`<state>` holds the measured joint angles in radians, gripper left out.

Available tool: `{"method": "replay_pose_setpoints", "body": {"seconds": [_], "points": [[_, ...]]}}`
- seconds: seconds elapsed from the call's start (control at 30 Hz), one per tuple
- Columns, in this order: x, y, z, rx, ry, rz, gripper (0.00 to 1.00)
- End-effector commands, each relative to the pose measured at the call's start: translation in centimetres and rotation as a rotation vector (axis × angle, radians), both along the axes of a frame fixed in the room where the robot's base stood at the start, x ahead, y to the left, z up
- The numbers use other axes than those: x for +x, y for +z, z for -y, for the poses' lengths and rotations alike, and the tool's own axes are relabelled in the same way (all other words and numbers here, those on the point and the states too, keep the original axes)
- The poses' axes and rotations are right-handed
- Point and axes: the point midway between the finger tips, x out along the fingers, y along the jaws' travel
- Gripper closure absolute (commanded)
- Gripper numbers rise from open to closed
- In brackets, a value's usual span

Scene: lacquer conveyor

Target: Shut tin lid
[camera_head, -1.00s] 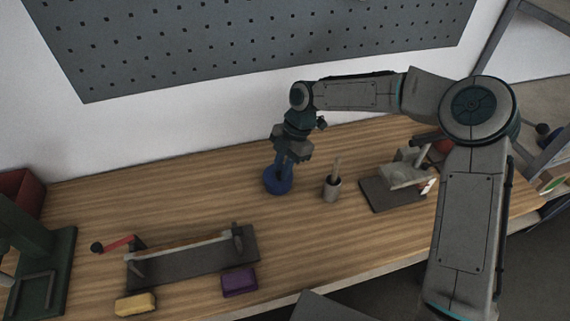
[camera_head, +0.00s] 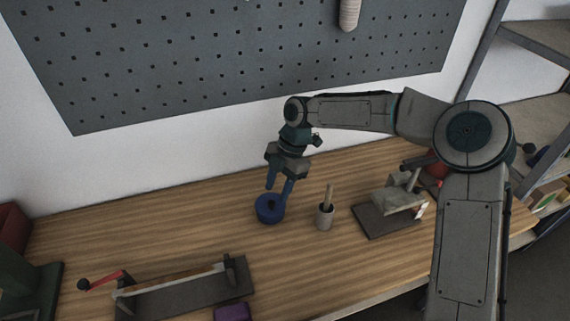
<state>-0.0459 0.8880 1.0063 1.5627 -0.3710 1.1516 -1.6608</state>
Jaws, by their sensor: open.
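A small round blue tin (camera_head: 269,209) stands on the wooden workbench (camera_head: 150,225), left of the middle of the bench. A dark knob shows on its top, so a lid seems to be on it; whether the lid sits fully down I cannot tell. My gripper (camera_head: 279,189) points down at the tin from above and behind it. Its two fingers are spread apart, with the tips close to the tin's top, around or just behind the knob. Whether the fingers touch the tin is too small to tell. I see nothing held between them.
A grey cup with a stick (camera_head: 325,216) stands just right of the tin. Further right is a dark base with a grey block (camera_head: 388,213). A dark fixture with a red handle (camera_head: 180,290) and a purple block (camera_head: 232,313) lie at the front left. The pegboard (camera_head: 220,70) hangs behind.

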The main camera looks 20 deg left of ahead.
Motion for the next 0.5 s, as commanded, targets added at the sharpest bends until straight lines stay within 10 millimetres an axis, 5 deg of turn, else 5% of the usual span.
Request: {"method": "replay_pose_setpoints", "body": {"seconds": [0.3, 0.5], "points": [[2.6, 6.6, 1.2, 0.001, -0.002, 0.002, 0.59], [3.4, 8.9, 1.6, -0.001, -0.001, 0.001, 0.59]]}}
